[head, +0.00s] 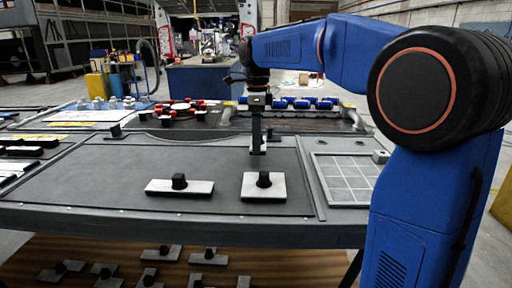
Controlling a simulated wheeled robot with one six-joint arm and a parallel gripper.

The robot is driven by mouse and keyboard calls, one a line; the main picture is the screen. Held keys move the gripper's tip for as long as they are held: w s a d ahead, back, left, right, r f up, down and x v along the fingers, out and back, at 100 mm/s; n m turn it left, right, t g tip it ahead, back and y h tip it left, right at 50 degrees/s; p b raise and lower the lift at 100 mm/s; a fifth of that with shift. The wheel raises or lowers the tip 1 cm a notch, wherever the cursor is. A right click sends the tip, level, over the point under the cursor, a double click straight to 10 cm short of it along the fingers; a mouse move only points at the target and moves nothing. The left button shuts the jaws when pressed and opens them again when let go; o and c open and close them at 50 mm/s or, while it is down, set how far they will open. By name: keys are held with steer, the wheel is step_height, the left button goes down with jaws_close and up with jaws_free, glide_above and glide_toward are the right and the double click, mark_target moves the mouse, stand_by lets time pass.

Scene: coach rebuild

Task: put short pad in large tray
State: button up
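A shorter pale pad (250,192) with a black knob lies on the dark flat panel of the table, right of centre. A longer pale pad (158,188) with a black knob lies to its left. The dark panel with a raised rim (305,180) looks like the large tray; I cannot be sure. My gripper (257,138) points down behind the shorter pad, near the panel's far edge. A small pale piece (263,147) shows at its lower end. I cannot tell whether the fingers hold it or are open.
A gridded tray (345,180) is at the right, with a small grey block (380,156) at its corner. Red-topped parts (180,104) and blue parts (302,103) stand at the back. More knobbed pads (208,257) lie on a lower shelf. The panel's left half is mostly clear.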

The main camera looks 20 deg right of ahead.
steer(key=shift+f, duration=1.9)
steer(key=shift+f, duration=0.1)
steer(key=o, duration=0.9)
step_height(320, 180, up, 12)
steer(key=shift+r, duration=0.15)
step_height(320, 180, down, 12)
steer(key=shift+f, duration=0.15)
steer(key=shift+r, duration=0.9)
